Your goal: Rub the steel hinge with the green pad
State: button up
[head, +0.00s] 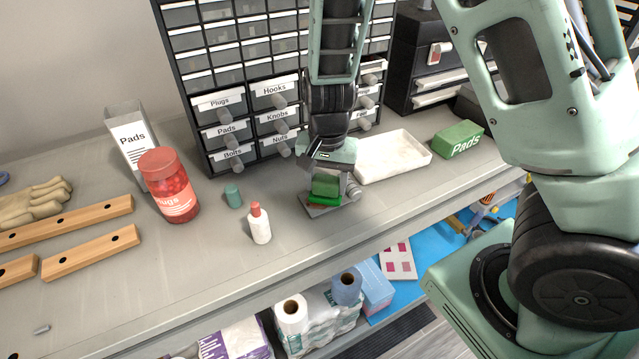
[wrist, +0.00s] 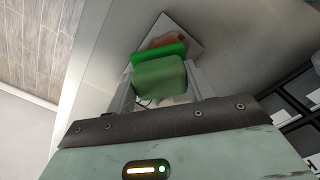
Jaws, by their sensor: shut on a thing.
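My gripper (head: 326,178) is low over the bench in front of the drawer cabinet, shut on the green pad (head: 325,188). In the wrist view, the pad (wrist: 160,76) sits between the two fingers and has a brighter green layer along its far side. The steel hinge (head: 316,210) lies on the bench under the pad, partly hidden by it. In the wrist view, the hinge plate (wrist: 193,40) shows just beyond the pad, with a brownish patch (wrist: 172,38) on it. The pad overlaps the plate in both views; I cannot tell for sure whether they touch.
A white bottle (head: 260,228), a small teal cylinder (head: 233,197) and a red jar (head: 170,186) stand left. The drawer cabinet (head: 203,128) is close behind; the bench's front edge is near.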

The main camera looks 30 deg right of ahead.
aim_at(306, 206)
jog(key=shift+d+f, duration=0.15)
jog(key=shift+d, duration=1.15)
jog(key=shift+r, duration=0.2)
jog(key=shift+a+p, duration=0.8)
jog(key=shift+a, duration=0.75)
jog(key=shift+a+f+p, duration=0.1)
jog(key=shift+a+p, duration=0.65)
jog(key=shift+a, duration=0.95)
jog(key=shift+a+f, duration=0.15)
jog(key=shift+a, duration=0.4)
